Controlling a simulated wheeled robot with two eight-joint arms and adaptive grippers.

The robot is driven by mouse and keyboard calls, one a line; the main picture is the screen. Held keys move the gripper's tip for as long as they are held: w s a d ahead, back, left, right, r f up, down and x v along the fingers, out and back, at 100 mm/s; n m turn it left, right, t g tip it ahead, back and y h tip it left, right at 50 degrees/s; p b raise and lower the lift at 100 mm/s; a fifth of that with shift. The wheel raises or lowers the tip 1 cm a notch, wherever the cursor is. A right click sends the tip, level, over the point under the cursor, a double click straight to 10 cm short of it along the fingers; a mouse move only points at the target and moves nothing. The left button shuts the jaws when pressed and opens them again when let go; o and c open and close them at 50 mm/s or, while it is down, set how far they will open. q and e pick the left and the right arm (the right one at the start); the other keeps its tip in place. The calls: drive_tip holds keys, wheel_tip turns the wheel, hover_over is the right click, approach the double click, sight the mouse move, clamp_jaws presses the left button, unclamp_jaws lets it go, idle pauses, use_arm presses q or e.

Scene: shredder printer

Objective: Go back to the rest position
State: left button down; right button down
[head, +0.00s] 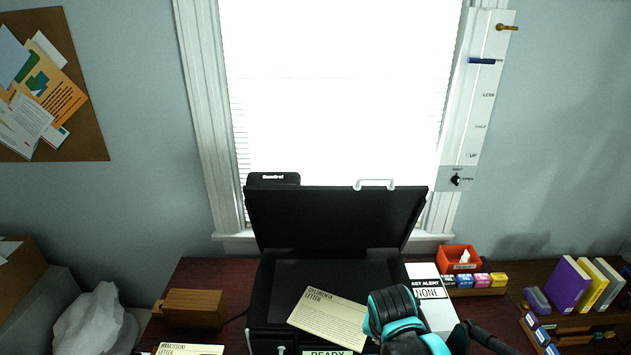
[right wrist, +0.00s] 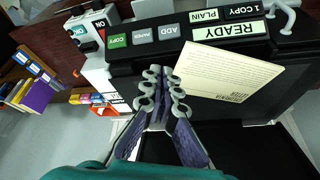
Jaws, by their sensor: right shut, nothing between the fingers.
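My right arm (head: 397,318), black and teal, is over the right front of the open black printer (head: 330,262) in the head view. In the right wrist view my right gripper (right wrist: 164,92) is shut and empty, with its fingertips beside the cream letter (right wrist: 225,75). I cannot tell whether they touch it. The letter (head: 325,317) lies tilted at the printer's front, partly hidden by my arm in the head view. The printer lid (head: 335,215) stands raised. My left gripper is not in view.
A control panel with a "READY" display (right wrist: 228,32) runs along the printer's front. A white "NONE" alert panel (head: 428,292) stands to the right, near a red box (head: 460,259). A wooden block (head: 192,308) and another letter (head: 190,349) are to the left.

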drive_tip(key=s+d+f+n+t+y+b, duration=0.1)
drive_tip(key=s+d+f+n+t+b, duration=0.1)
drive_tip(key=s+f+b, duration=0.7)
drive_tip(key=f+n+t+b, duration=0.1)
drive_tip(key=n+b, duration=0.1)
drive_tip(key=b, duration=0.1)
drive_tip(key=shift+s+d+f+n, duration=0.15)
drive_tip(key=shift+d+n, duration=0.2)
drive_tip(key=shift+n, duration=0.05)
